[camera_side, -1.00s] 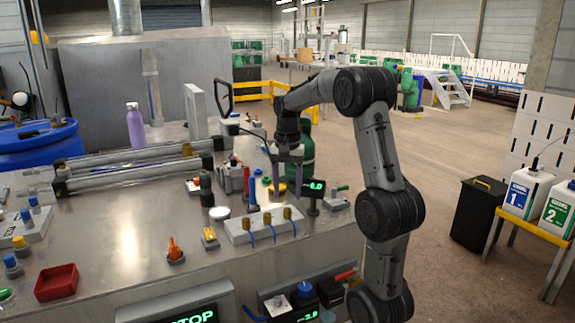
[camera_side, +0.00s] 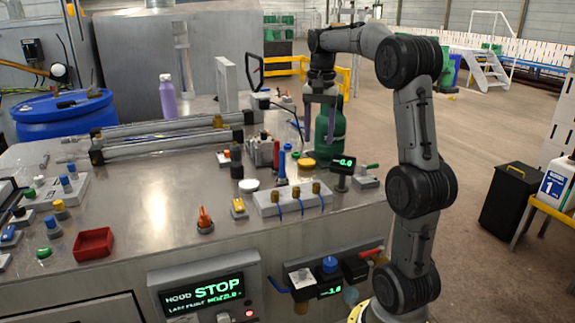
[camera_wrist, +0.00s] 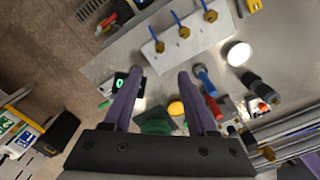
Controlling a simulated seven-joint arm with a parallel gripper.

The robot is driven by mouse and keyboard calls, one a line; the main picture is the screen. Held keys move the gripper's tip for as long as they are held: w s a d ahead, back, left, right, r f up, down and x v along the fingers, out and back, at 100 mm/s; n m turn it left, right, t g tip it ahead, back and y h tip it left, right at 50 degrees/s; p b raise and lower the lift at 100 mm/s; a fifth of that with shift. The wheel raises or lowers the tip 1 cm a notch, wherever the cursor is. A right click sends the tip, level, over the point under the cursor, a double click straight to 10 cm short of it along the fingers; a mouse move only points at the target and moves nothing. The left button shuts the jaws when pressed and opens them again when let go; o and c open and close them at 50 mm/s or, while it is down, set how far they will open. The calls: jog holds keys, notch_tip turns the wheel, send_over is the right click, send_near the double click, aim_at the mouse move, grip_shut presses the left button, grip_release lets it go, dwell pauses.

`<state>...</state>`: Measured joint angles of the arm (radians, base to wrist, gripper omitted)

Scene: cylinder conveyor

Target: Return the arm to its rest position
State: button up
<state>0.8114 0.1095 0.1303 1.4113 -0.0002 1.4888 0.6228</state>
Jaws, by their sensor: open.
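My gripper (camera_side: 320,134) hangs downward above the right end of the steel bench (camera_side: 130,195), with the green cylinder (camera_side: 331,152) behind it in the side view. Its two purple-grey fingers are apart, with nothing between them. In the wrist view my gripper (camera_wrist: 160,74) also shows open and empty. A round yellow top (camera_side: 307,163) sits on the bench below it, and it also shows in the wrist view (camera_wrist: 176,108). A small display (camera_side: 343,162) stands just right of that. My arm is bent, with the forearm held high.
A white block with blue-handled valves (camera_side: 288,198) lies left of the display. A black bin (camera_side: 508,207) stands on the floor to the right.

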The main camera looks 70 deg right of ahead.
jog(key=shift+w+a, duration=0.1)
jog(key=a+r+n+t+h, duration=0.1)
jog(key=a+r+n, duration=0.15)
jog(key=a, duration=0.55)
jog(key=a+r+n+t, duration=0.1)
jog(key=a+r+n, duration=0.15)
jog(key=a, duration=0.65)
jog(key=s+a+f+n+t+y, duration=0.1)
jog(key=s+a+f+n+t, duration=0.2)
jog(key=s+a+f+n, duration=0.7)
notch_tip(320, 180, down, 2)
jog(key=shift+a+n+t, duration=0.3)
jog(key=shift+a+n, duration=0.05)
jog(key=shift+n, duration=0.35)
